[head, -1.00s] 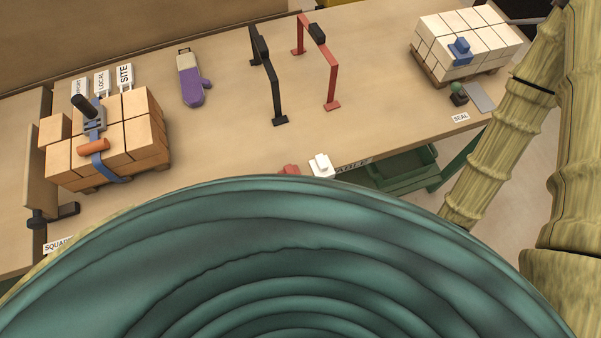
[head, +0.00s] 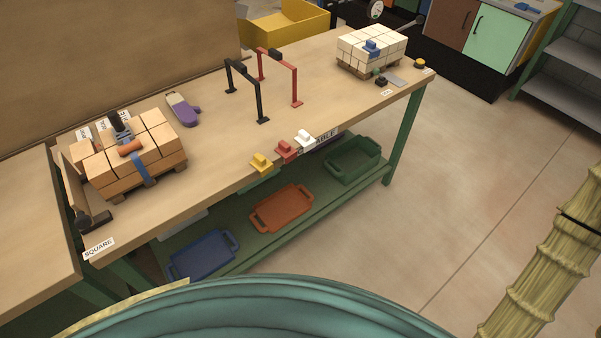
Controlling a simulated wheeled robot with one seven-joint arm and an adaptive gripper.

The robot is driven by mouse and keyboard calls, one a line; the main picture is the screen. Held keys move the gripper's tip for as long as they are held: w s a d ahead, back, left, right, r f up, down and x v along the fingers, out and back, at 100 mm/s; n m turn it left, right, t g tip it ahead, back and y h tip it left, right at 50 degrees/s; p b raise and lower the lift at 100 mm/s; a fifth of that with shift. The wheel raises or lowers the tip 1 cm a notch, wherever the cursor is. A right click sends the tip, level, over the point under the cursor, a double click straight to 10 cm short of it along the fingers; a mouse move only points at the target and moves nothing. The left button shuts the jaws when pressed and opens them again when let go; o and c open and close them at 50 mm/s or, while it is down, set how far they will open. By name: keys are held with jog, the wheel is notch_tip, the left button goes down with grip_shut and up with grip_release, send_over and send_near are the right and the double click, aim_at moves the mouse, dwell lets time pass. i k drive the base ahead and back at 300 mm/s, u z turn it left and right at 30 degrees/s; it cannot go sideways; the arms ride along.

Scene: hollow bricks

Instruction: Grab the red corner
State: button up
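The red corner (head: 286,151) is a small red piece at the front edge of the workbench (head: 215,150). It sits between a yellow corner (head: 261,163) on its left and a white corner (head: 304,140) on its right. Nothing covers it from above. My gripper is not in view, so I cannot see its state. A bamboo-like part at the lower right appears to be my arm, well to the right of the red corner.
A strapped brick stack (head: 135,160) stands at the bench's left, a white brick pallet (head: 372,50) at its right. Black (head: 246,90) and red (head: 279,77) frames stand behind the corners. Trays, including an orange one (head: 281,208), lie on the shelf below. The right floor is clear.

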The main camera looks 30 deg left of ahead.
aim_at(287, 152)
jog(key=u, duration=0.75)
jog(key=i, duration=0.85)
jog(key=u, duration=0.6)
